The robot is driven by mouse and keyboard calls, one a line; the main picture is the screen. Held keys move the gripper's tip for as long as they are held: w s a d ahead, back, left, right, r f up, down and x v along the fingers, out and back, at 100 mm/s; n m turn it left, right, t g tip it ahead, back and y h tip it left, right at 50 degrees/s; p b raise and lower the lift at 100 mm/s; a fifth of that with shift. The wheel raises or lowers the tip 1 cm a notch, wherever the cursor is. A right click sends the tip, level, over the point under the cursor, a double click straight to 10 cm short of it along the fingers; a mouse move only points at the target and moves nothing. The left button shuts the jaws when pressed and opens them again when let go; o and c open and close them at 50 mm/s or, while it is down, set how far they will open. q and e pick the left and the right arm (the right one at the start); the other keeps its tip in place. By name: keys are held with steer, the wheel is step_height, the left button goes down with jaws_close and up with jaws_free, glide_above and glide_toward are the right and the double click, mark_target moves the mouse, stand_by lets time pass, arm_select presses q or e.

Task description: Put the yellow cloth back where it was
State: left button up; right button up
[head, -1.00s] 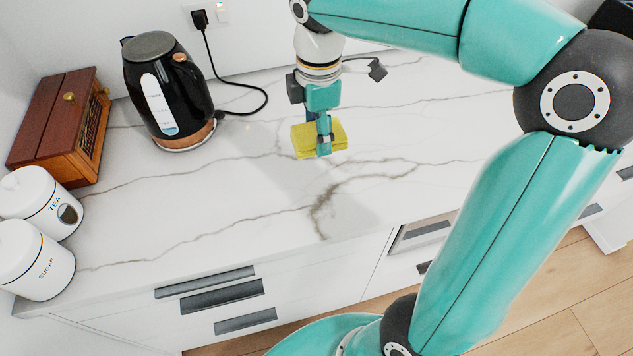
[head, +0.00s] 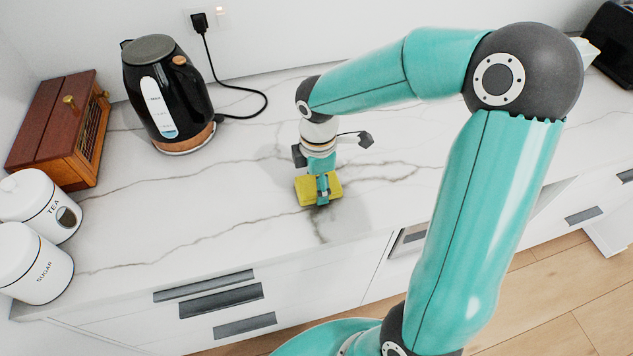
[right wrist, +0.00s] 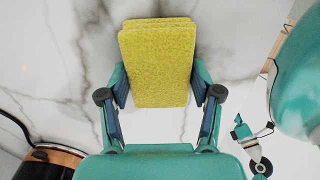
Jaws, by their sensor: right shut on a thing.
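The yellow cloth (head: 304,190) is a folded, thick rectangular pad. My right gripper (head: 322,190) is shut on it and points down over the white marble counter, toward the counter's front half. In the right wrist view the cloth (right wrist: 157,65) sits between the two fingers of the right gripper (right wrist: 160,92), which press on its sides. I cannot tell for sure whether the cloth touches the counter. My left gripper is not in the head view.
A black kettle (head: 165,90) stands on the counter at the back left, its cord running to a wall socket. A wooden box (head: 58,130) and white tea (head: 40,203) and sugar (head: 33,262) canisters stand at the left. The marble around the cloth is clear.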

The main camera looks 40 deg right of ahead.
steer(key=o, duration=1)
steer(key=shift+f, duration=0.15)
step_height(320, 180, up, 12)
stand_by(0.4)
